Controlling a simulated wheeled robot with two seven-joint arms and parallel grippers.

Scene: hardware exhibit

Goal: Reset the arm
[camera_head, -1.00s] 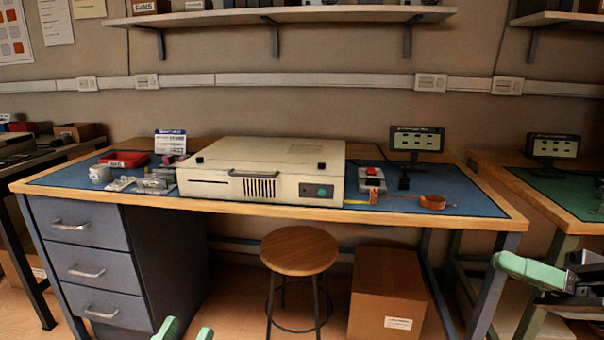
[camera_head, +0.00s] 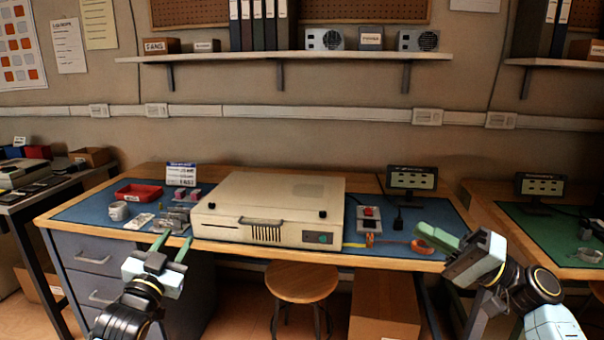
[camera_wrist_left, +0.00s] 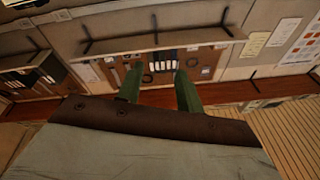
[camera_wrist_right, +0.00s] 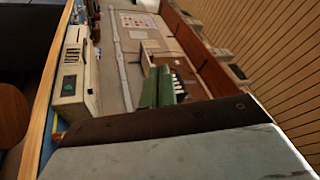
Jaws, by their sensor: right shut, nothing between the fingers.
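My left gripper (camera_head: 172,240) is in front of the bench's left part in the head view, its green fingers apart and pointing up and away. Its two fingers also show apart in the left wrist view (camera_wrist_left: 158,82), with nothing between them. My right gripper (camera_head: 432,236) is at the bench's right front in the head view, its fingers pointing left. In the right wrist view its green fingers (camera_wrist_right: 160,88) are together and hold nothing. Both arms come in from the lower corners, with the grippers free of any object.
A beige computer case (camera_head: 268,208) sits on the blue-topped bench. A stool (camera_head: 302,282) and cardboard box (camera_head: 385,305) stand below. A shelf (camera_head: 290,57) hangs above.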

